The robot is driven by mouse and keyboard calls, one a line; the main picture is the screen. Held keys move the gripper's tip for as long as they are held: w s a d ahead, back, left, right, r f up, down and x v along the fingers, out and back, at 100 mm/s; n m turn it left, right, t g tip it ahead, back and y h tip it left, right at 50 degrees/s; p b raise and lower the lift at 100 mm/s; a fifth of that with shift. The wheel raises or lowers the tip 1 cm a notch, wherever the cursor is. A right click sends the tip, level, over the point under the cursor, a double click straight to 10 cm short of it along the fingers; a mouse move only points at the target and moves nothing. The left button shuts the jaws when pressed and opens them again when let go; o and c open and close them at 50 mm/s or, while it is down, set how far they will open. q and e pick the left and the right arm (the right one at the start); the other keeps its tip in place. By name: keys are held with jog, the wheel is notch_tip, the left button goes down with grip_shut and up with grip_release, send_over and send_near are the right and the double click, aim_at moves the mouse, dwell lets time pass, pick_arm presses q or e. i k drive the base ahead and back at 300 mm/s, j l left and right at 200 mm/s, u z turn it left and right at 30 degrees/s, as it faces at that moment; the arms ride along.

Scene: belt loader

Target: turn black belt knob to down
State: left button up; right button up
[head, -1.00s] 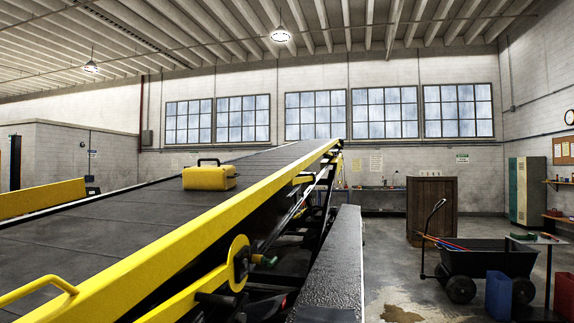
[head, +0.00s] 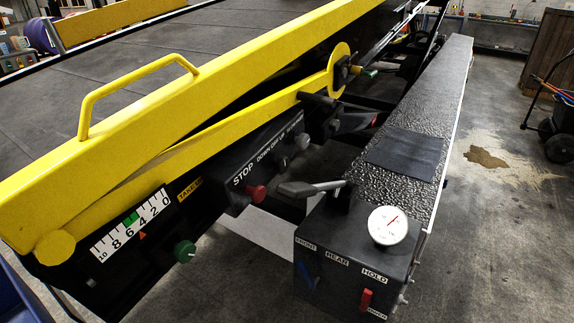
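The belt loader's side panel shows in the head view with the printed words STOP and DOWN OFF UP. A small dark knob (head: 282,162) sits below the DOWN OFF UP label (head: 268,147); it looks like the black belt knob. It is too small to tell which way it points. A red button (head: 257,193) sits below STOP, and a lighter grey knob (head: 302,140) sits farther along the panel. Neither of my grippers is in view.
A control box (head: 350,255) with a round gauge (head: 387,225), a blue lever (head: 306,273) and a red lever (head: 365,300) stands in front of the panel. A grey lever (head: 310,188) juts beside the panel. A green knob (head: 185,251) is at the lower left.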

aim_at(281, 164)
jog(key=l+u, duration=0.2)
jog(key=u, duration=0.15)
jog(key=l+u, duration=0.2)
jog(key=u, duration=0.2)
jog(key=l+u, duration=0.35)
jog(key=j, duration=0.1)
